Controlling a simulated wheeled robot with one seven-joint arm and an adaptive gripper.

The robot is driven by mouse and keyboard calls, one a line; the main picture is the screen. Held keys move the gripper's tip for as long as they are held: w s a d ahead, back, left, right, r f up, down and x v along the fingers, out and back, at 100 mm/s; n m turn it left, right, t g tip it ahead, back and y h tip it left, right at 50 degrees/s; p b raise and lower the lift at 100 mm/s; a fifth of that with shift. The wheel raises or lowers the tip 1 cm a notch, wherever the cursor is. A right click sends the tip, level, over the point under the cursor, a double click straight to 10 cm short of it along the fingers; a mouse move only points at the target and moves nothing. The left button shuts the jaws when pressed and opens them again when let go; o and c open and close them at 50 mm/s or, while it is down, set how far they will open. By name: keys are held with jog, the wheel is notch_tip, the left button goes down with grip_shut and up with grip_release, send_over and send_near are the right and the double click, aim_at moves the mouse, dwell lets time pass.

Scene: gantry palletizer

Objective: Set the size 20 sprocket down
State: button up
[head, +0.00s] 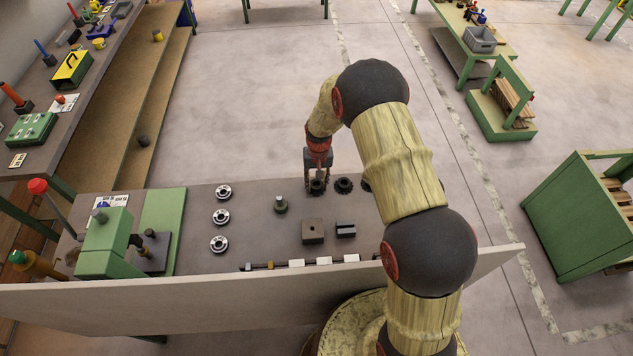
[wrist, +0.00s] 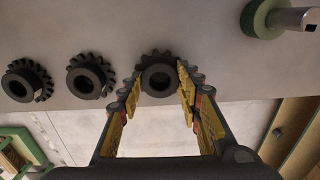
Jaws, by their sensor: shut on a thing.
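A dark toothed sprocket (wrist: 159,76) sits between the fingertips of my gripper (wrist: 160,88) in the wrist view. The gripper is shut on it. In the head view my gripper (head: 317,180) points down at the far edge of the grey bench, with the sprocket (head: 317,187) at its tips, at or just above the surface; I cannot tell if it touches. Two more dark sprockets lie in a row beside it in the wrist view, a near one (wrist: 90,76) and a farther one (wrist: 27,80). No size marking is readable.
The bench (head: 260,235) also holds several silver bearings (head: 221,217), a green-based post (head: 280,204), a square block (head: 313,231) and a slotted block (head: 346,229). A green press (head: 105,245) stands at left. A pale board (head: 200,300) edges the near side.

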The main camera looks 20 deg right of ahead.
jog(key=shift+f, duration=0.2)
jog(key=o, duration=1.2)
jog(key=shift+o, duration=0.5)
